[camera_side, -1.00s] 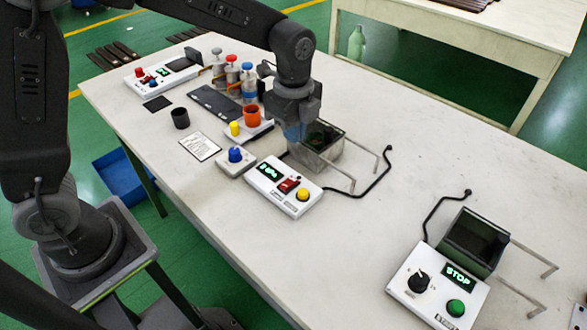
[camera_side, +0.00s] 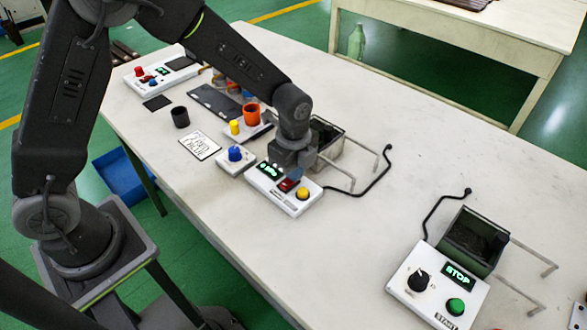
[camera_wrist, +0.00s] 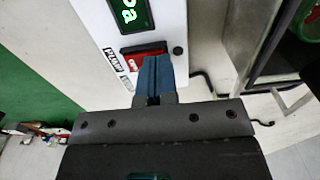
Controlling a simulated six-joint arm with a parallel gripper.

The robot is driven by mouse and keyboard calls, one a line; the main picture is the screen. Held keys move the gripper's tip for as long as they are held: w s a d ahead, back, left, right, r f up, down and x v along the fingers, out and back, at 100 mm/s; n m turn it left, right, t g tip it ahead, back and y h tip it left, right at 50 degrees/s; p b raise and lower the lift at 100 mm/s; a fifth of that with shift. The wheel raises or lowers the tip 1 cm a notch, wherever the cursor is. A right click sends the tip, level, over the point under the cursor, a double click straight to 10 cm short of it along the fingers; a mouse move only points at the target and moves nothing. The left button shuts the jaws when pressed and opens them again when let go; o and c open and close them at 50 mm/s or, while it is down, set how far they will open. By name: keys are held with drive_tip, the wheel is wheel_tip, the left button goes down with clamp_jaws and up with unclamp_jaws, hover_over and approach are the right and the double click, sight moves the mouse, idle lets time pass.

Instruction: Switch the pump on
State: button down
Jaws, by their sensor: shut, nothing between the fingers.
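A white control box (camera_side: 284,190) stands near the middle of the table with a lit green display (camera_side: 270,170), a red rocker switch (camera_side: 287,185) and a yellow button (camera_side: 303,193). My gripper (camera_side: 297,180) is shut and empty, pointing down over the box at the red switch. In the wrist view, its blue fingertips (camera_wrist: 155,62) overlap the right part of the red switch (camera_wrist: 137,54), below the display (camera_wrist: 130,14). I cannot tell whether they touch it.
An open metal bath (camera_side: 330,140) with wire rails stands behind the box. A blue-knob unit (camera_side: 235,155) is to the left, beside a white card (camera_side: 199,145). A STOP-display controller (camera_side: 437,285) stands at the right.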

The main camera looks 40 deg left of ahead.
drive_tip(key=shift+f, duration=0.2)
drive_tip(key=shift+s+r, duration=0.1)
drive_tip(key=shift+s, duration=0.05)
drive_tip(key=shift+s+r, duration=0.25)
drive_tip(key=shift+s, duration=0.3)
wheel_tip(320, 180, up, 14)
drive_tip(key=w, duration=0.2)
drive_tip(key=shift+w, duration=0.35)
idle(0.4)
